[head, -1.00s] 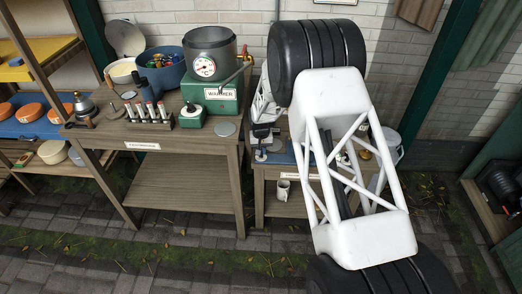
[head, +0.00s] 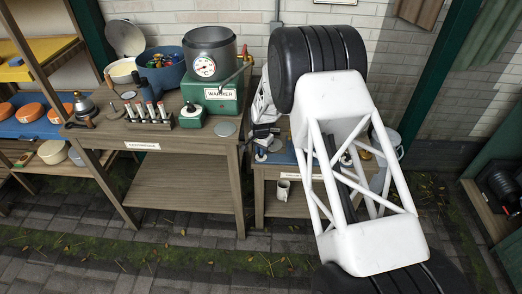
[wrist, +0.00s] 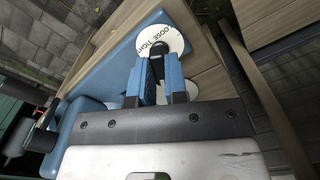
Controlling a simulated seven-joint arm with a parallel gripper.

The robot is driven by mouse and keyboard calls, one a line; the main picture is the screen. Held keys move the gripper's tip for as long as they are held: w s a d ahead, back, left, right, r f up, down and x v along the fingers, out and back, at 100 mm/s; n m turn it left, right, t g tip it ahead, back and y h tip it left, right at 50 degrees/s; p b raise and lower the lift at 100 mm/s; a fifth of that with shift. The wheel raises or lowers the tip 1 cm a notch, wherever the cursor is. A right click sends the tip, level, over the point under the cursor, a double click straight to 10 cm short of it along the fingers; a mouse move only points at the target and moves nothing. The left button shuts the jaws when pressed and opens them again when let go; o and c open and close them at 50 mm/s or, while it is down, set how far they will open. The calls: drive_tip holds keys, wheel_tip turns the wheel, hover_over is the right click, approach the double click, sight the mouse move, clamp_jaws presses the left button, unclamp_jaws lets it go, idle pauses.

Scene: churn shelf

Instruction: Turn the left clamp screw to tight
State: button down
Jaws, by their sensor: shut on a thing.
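In the wrist view, my gripper (wrist: 160,64) has its two blue fingers closed around the dark knob of a clamp screw (wrist: 158,47). Behind the knob is a white round dial (wrist: 172,32) marked LOOSE and TIGHT. The dial sits at the edge of a blue base (wrist: 107,59). I cannot read where the knob points. In the head view my gripper (head: 261,134) is small and dark, above the low table's left side, and my arm covers much of what lies behind it. A blue plate (head: 284,158) shows partly on that table.
The low wooden table (head: 268,173) holds a mug (head: 283,190) on its lower shelf. A taller table (head: 190,146) stands close on the left, with a green warmer (head: 212,93) and a steel pot (head: 209,52). A grey bucket (head: 388,146) is partly hidden right of my arm.

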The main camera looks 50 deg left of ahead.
idle(0.3)
drive_tip(key=c, duration=1.1)
unclamp_jaws()
drive_tip(key=shift+c, duration=0.2)
drive_tip(key=shift+r, duration=0.1)
drive_tip(key=shift+r, duration=0.8)
drive_tip(key=shift+d+r, duration=0.1)
drive_tip(key=shift+r, duration=0.85)
drive_tip(key=s+d+r, duration=0.1)
drive_tip(key=s+d, duration=0.7)
drive_tip(key=d, duration=0.5)
drive_tip(key=shift+s+d+r, duration=0.15)
drive_tip(key=shift+s+d, duration=0.05)
drive_tip(key=shift+o, duration=0.4)
